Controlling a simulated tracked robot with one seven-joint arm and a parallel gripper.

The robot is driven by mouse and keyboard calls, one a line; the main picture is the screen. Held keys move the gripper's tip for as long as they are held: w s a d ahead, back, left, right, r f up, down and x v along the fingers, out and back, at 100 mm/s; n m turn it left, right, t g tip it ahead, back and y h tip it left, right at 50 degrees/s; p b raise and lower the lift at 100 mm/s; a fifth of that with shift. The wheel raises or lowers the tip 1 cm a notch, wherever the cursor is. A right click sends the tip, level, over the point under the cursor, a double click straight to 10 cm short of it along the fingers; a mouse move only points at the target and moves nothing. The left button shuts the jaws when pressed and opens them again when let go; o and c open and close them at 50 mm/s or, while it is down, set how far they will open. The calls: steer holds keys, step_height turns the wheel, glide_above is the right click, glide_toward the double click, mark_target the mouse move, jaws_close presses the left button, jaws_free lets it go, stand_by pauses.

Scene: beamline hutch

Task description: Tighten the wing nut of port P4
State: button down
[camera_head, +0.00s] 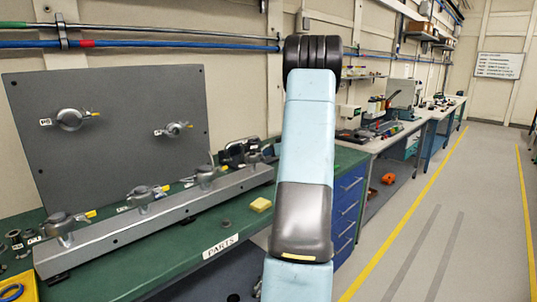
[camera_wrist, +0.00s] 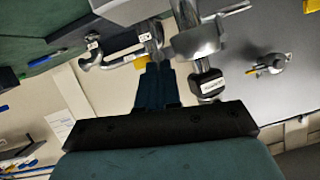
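Several clamped ports with metal wing nuts and yellow tags stand along a grey rail (camera_head: 160,222) in the head view. Their labels are too small to read surely, so I cannot confirm which is P4. The farthest rail clamp (camera_head: 253,157) is partly hidden beside my arm. What looks like my gripper is a dark shape there. In the wrist view, my gripper's dark fingers (camera_wrist: 158,68) are close together, with their tips at a metal clamp part (camera_wrist: 152,45) near a yellow tag. Whether they grip it or only overlap it is unclear.
A grey upright panel (camera_head: 110,160) carries two more ports behind the rail. The right floor is clear.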

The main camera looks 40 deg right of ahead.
steer(key=shift+s+d+f+m+t+y, duration=0.1)
steer(key=shift+d+f+m+t+y, duration=0.5)
steer(key=shift+m, duration=2.6)
steer(key=shift+w+d+f+m+t+y, duration=0.1)
steer(key=shift+f+m+t+y, duration=0.95)
steer(key=shift+m, duration=2.15)
steer(key=shift+s+d+f+m+t+y, duration=0.1)
steer(key=shift+d+f+m+t+y, duration=0.25)
steer(key=shift+m+t+y, duration=1.85)
steer(key=shift+a+f+m+g+h, duration=0.1)
steer(key=shift+f+m+g+h, duration=0.05)
steer(key=shift+m+g+h, duration=0.95)
steer(key=c, duration=1.8)
jaws_free()
steer(key=shift+o, duration=1)
steer(key=v, duration=1.3)
steer(key=shift+s+d+f, duration=0.15)
steer(key=shift+s+d, duration=0.05)
steer(key=shift+d, duration=0.05)
